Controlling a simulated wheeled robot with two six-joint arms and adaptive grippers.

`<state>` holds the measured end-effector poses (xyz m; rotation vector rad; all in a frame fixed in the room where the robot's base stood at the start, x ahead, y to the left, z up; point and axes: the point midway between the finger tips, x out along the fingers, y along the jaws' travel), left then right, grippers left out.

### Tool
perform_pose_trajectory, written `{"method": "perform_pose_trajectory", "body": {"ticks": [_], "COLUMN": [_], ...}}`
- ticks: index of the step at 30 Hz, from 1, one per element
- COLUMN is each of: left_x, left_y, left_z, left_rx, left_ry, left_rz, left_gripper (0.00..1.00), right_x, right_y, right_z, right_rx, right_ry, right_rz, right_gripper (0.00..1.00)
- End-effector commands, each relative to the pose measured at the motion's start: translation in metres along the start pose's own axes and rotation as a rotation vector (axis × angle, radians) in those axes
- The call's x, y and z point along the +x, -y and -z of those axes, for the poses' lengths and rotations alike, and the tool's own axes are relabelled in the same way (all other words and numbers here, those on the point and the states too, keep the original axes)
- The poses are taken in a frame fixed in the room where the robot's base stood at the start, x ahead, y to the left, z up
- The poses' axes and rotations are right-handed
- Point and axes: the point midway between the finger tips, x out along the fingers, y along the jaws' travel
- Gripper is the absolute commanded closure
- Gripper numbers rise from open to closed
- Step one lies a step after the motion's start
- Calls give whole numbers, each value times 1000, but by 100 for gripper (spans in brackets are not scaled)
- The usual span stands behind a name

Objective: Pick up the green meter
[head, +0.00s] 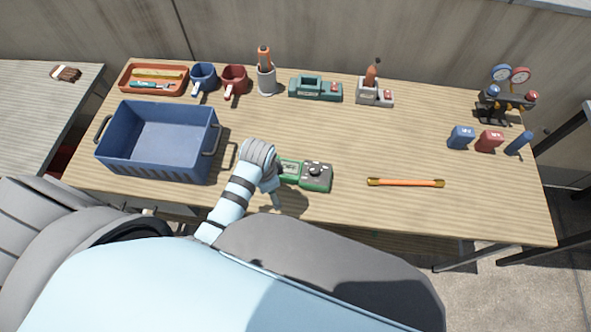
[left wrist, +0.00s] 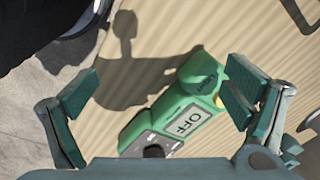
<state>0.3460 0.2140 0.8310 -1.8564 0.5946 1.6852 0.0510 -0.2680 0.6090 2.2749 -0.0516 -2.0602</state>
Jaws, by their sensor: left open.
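The green meter (head: 316,177) lies on the wooden table near its front edge, with a dark dial toward its right end. My left gripper (head: 273,188) is at the meter's left end and hides part of it. In the left wrist view the meter (left wrist: 182,112) shows a display reading OFF, and it lies between the spread fingers of my left gripper (left wrist: 160,82). It is close to the right-hand finger, with a wide gap to the left-hand one; I cannot tell whether that near finger touches it. My right gripper is not in view.
A blue crate (head: 107,160) stands left of my gripper. An orange-handled rod (head: 405,183) lies to the right. The table's middle is clear.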

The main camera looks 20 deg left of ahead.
Motion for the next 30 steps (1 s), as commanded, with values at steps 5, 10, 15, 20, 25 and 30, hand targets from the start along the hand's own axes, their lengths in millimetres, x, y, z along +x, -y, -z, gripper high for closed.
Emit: {"method": "perform_pose_trajectory", "body": {"ticks": [5,10,15,20,25,30], "left_x": [-68,-99,-57,-20,3,36], "left_y": [28,34,29,26,24,21], "left_z": [81,109,106,104,102,100], "left_rx": [430,658,665,662,661,661], "left_ry": [11,20,22,20,20,20], "left_rz": [-79,-126,-128,-125,-125,-125], "left_gripper": [5,5,5,5,5,5], "right_x": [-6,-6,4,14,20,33], "right_y": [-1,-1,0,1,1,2], "right_z": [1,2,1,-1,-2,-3], "right_rx": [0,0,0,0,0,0], "right_ry": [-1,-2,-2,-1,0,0], "right_rz": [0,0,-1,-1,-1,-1], "right_gripper": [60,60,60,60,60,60]}}
